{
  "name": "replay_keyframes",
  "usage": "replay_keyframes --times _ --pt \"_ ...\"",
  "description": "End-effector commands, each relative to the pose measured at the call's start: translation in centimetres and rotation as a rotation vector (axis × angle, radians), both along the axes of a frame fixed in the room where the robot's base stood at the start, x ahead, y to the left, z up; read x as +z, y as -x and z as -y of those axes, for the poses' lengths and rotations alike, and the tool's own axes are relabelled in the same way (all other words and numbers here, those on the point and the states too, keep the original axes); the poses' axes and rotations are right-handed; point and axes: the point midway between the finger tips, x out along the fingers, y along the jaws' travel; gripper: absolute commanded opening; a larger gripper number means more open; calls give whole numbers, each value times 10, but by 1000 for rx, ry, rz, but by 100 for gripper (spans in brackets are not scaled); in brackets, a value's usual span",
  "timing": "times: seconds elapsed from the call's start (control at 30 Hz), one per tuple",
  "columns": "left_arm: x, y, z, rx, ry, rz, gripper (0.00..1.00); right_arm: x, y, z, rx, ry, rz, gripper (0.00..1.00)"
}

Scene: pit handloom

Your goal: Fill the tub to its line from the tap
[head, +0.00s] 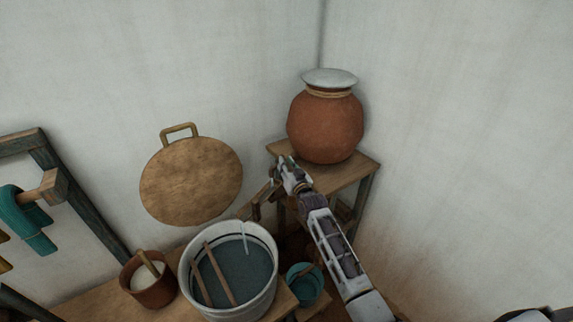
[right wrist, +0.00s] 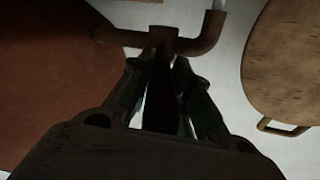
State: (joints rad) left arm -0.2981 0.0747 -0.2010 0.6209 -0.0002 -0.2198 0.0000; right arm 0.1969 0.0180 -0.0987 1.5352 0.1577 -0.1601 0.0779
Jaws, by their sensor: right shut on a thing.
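The pale tub (head: 272,296) stands below the clay pot (head: 325,128) and holds dark blue-grey water (head: 247,268). A dark line runs around its inner wall, a little above the water at the back. A thin pale stream (head: 244,238) falls into the tub from the brown tap's spout (head: 254,211). My right gripper (head: 284,166) is at the tap, beside the pot's base. In the right wrist view, its fingers (right wrist: 160,85) are shut on the tap's handle (right wrist: 161,38), and pale water shows at the bent spout (right wrist: 211,28). My left gripper is not in view.
Two wooden sticks (head: 220,275) lean in the tub. A brown pot with white contents (head: 148,280) stands left of it, and a small teal bowl (head: 304,284) to its right. A round wooden board (head: 191,182) is at the wall. The clay pot stands on a wooden stand (head: 345,174).

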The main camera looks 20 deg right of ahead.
Motion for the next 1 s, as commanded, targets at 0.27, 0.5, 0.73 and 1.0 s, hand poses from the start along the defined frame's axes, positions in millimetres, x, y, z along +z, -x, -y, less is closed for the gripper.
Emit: replay_keyframes --times 0.27,0.5,0.73,1.0 --pt "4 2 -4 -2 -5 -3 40 12 -2 1 -21 -1 19 0" --pt "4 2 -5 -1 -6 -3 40 11 -2 1 -21 0 19 0" --pt "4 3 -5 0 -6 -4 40 10 -1 0 -20 -1 16 43" --pt "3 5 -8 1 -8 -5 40 4 0 -1 -18 0 7 43"
